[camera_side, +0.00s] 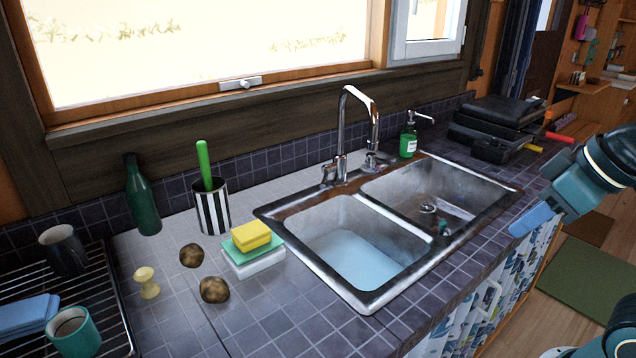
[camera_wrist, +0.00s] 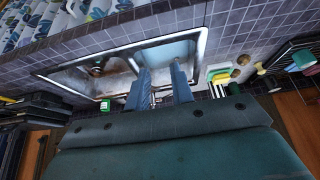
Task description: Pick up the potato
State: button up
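Two brown, mottled potatoes lie on the tiled counter left of the sink. One potato (camera_side: 192,255) is farther back and the other potato (camera_side: 214,289) is nearer the front. In the wrist view they show small at the right, one at the upper spot (camera_wrist: 243,60) and one just below it (camera_wrist: 235,72). My gripper (camera_side: 532,217) is at the right, up in the air beyond the sink's right end, far from both potatoes. In the wrist view my gripper (camera_wrist: 160,86) has its two fingers apart with nothing held between them.
A double sink (camera_side: 365,297) with a tall faucet (camera_side: 375,125) lies between my gripper and the potatoes. Sponges (camera_side: 251,236), a striped cup (camera_side: 212,208), a green bottle (camera_side: 141,195) and a pale yellow knob-shaped item (camera_side: 147,283) surround the potatoes. A dish rack (camera_side: 105,290) stands at left.

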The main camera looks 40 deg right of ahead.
jog(key=o, duration=0.6)
jog(key=shift+o, duration=0.2)
jog(key=shift+w, duration=0.1)
jog(key=w+a+r+n+y, duration=0.1)
jog(key=w+a, duration=0.4)
jog(key=w, duration=0.4)
jog(key=w+a+r+n, duration=0.1)
jog(key=w+a, duration=0.5)
jog(key=w, duration=0.4)
jog(key=w+a+f+n, duration=0.1)
jog(key=w+a+f, duration=0.2)
jog(key=a, duration=0.3)
jog(key=w+a+f, duration=0.4)
jog(key=a, duration=0.3)
jog(key=w+a+f+n+y, duration=0.1)
jog(key=w+a+f, duration=0.3)
jog(key=a, duration=0.2)
jog(key=shift+a+n, duration=0.3)
jog(key=shift+a, duration=0.05)
